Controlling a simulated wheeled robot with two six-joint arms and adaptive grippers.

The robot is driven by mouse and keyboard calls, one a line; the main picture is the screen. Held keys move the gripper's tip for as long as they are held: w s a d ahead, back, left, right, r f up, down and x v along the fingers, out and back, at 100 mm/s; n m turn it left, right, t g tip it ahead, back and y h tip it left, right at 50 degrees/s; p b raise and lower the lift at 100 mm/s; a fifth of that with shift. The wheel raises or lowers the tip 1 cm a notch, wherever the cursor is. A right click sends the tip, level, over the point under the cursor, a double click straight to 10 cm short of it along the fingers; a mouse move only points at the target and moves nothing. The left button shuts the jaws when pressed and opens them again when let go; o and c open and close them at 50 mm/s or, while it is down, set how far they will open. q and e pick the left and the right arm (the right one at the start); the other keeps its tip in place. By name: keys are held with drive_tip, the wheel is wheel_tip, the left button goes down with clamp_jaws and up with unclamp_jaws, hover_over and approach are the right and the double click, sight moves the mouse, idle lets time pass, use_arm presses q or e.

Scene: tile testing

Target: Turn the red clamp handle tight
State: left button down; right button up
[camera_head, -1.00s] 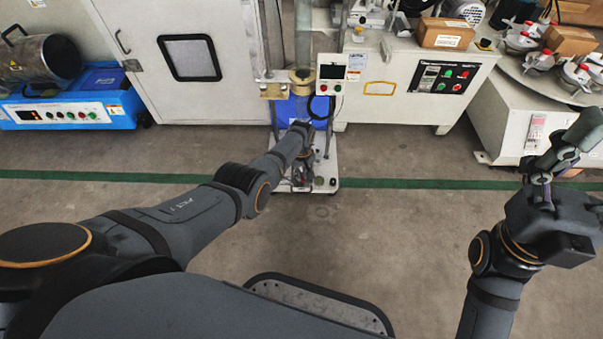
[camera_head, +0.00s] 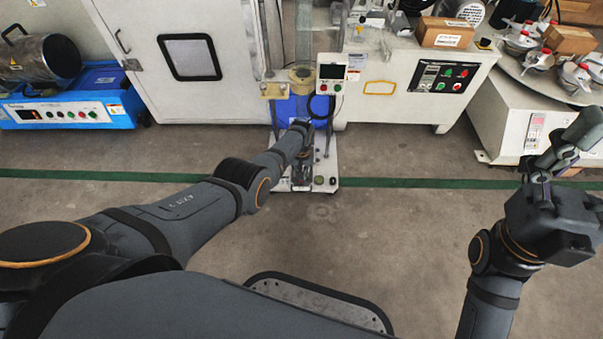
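My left arm reaches forward to a small white wheeled stand in the middle. My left gripper (camera_head: 301,172) points down over the base plate (camera_head: 325,178) of that stand. Its fingers are small and dark, and I cannot tell whether they are shut or on what. No red clamp handle shows clearly at the stand; it may be hidden by my gripper. My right gripper (camera_head: 563,155) is raised at the right edge, away from the stand. Its fingers look spread and empty.
A control box (camera_head: 331,74) and a blue tank (camera_head: 292,110) are on the stand. A white cabinet (camera_head: 420,85) stands right of it, a white chamber door (camera_head: 187,60) left. Red-knobbed clamps (camera_head: 538,60) sit on a round table at right. Floor in front is clear.

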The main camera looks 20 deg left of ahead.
use_arm(q)
drive_tip(key=c, duration=1.4)
unclamp_jaws()
drive_tip(key=shift+c, duration=0.2)
wheel_tip(320, 180, up, 12)
